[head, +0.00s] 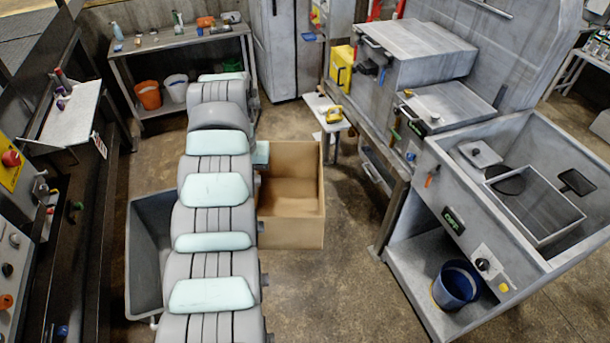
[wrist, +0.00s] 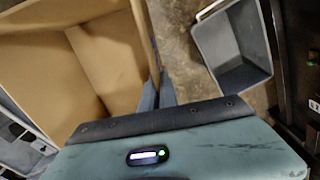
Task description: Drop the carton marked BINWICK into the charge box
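A large open brown carton (head: 291,228) shows just right of my arm in the head view; no marking on it can be read. It fills the upper left of the wrist view (wrist: 40,50). My gripper shows as pale teal housing in the wrist view, with blue-grey fingers (wrist: 157,93) at the carton's near right wall. Whether they pinch that wall or stand beside it is unclear. In the head view my arm mostly hides the gripper. An open grey box (head: 537,208), possibly the charge box, sits in the machine basin at right.
A grey bin (head: 148,245) stands on the floor left of my arm and also shows in the wrist view (wrist: 238,50). A blue bucket (head: 456,283) sits under the basin. Workbenches and cabinets line the back. Floor between carton and basin is clear.

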